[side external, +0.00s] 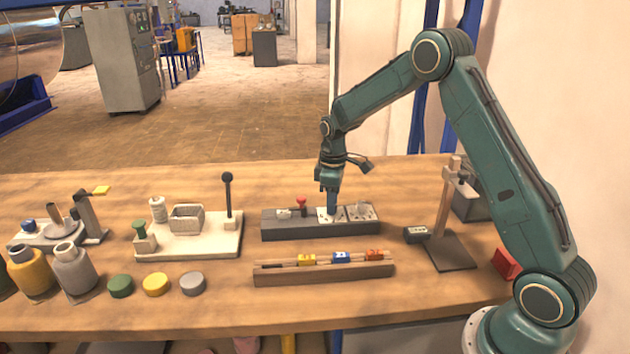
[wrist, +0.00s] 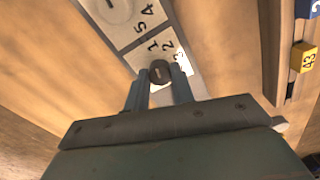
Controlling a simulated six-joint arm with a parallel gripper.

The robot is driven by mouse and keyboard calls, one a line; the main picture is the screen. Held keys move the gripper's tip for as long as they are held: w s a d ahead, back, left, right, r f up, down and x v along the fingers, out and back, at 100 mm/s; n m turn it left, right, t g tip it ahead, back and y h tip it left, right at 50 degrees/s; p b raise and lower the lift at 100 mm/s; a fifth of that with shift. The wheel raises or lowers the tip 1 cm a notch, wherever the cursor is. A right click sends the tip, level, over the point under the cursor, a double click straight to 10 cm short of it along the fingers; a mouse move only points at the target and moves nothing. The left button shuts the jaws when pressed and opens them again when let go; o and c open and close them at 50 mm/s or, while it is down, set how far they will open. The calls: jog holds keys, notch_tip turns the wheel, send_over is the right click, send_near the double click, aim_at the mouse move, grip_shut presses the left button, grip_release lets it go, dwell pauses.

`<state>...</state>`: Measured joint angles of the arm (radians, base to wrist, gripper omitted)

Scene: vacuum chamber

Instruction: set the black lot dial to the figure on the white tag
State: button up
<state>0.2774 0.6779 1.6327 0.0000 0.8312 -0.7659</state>
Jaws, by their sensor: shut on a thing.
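The black lot dial (wrist: 160,72) is a small round knob on a white plate with figures around it, in the wrist view. My gripper (wrist: 159,84) points down, with one finger on each side of the dial, shut on it. In the side external view my gripper (side external: 332,208) reaches down to the white plate (side external: 325,219) on the grey block (side external: 320,231) and hides the dial. Figures 1 and 2 show beside the dial; those nearer the fingers are partly covered. I cannot make out the dial's pointer or a white tag with a readable figure.
A second plate with a light round dial (wrist: 112,10) adjoins, with figures 4 and 5 visible. A red knob (side external: 301,201) stands on the block's left. In front is a wooden rack (side external: 322,275) with yellow, blue and orange tags. A stand (side external: 445,240) is to the right.

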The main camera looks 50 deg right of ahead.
jog(key=m, duration=0.3)
jog(key=shift+m, duration=2.2)
jog(key=o, duration=1)
jog(key=shift+r, duration=0.1)
notch_tip(320, 180, up, 14)
jog(key=shift+f, duration=0.1)
